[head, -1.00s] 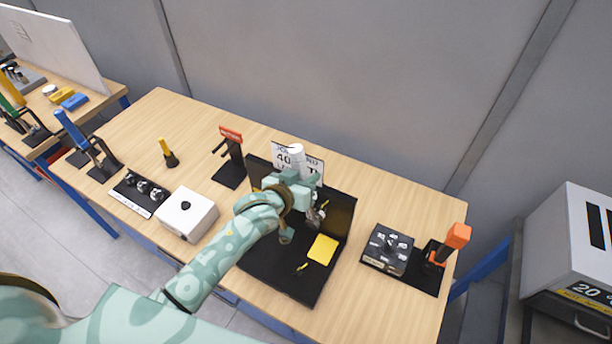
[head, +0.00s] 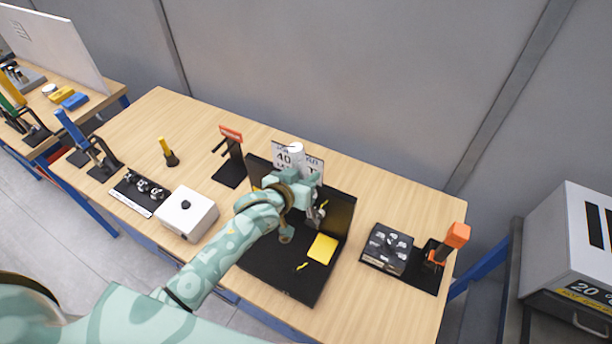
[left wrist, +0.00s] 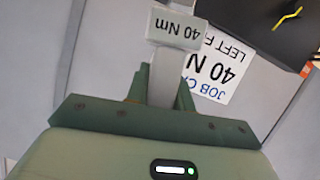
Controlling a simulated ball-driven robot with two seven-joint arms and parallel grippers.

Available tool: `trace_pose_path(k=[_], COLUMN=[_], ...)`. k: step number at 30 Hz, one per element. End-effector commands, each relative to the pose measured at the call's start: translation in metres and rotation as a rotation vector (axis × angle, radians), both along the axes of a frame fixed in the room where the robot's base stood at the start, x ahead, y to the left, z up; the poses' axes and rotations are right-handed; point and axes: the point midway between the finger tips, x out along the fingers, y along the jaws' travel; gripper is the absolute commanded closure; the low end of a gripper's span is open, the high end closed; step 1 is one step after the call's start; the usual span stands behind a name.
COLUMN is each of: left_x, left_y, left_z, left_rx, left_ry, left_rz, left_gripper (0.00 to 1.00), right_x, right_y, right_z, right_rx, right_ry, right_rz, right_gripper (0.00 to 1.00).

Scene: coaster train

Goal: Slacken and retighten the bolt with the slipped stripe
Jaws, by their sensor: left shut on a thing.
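My left gripper (head: 303,186) is shut on a grey-white tool (left wrist: 163,75) labelled 40 Nm, which stands between its fingers in the left wrist view. The tool's white end (head: 296,148) sticks up past the gripper in the head view. A metal part (head: 316,214) shows below the gripper, close to the black fixture (head: 282,280); whether it touches a bolt I cannot tell. Yellow stripe marks (head: 302,267) show on the fixture. One bent yellow stripe (left wrist: 288,18) shows in the left wrist view. My left arm hides part of the fixture. My right gripper is out of view.
A job card (head: 283,155) reading 40 stands behind the gripper. A yellow pad (head: 323,248) lies on the fixture. A black dial box (head: 387,248) and an orange-handled tool (head: 456,238) stand right; a white box (head: 188,213) and a red-topped stand (head: 231,148) stand left.

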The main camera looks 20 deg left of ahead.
Motion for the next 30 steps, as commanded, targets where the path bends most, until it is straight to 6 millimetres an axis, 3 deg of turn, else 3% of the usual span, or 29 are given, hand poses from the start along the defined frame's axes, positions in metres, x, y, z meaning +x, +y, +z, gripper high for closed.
trace_pose_path(k=[30], left_x=[0.0116], left_y=[-0.0026], left_z=[0.0027], left_rx=[-0.004], left_ry=[-0.005], left_rz=[0.0], left_gripper=[1.0], right_x=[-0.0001], right_y=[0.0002], right_z=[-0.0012], right_rx=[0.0], right_ry=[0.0], right_rz=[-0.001], right_gripper=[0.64])
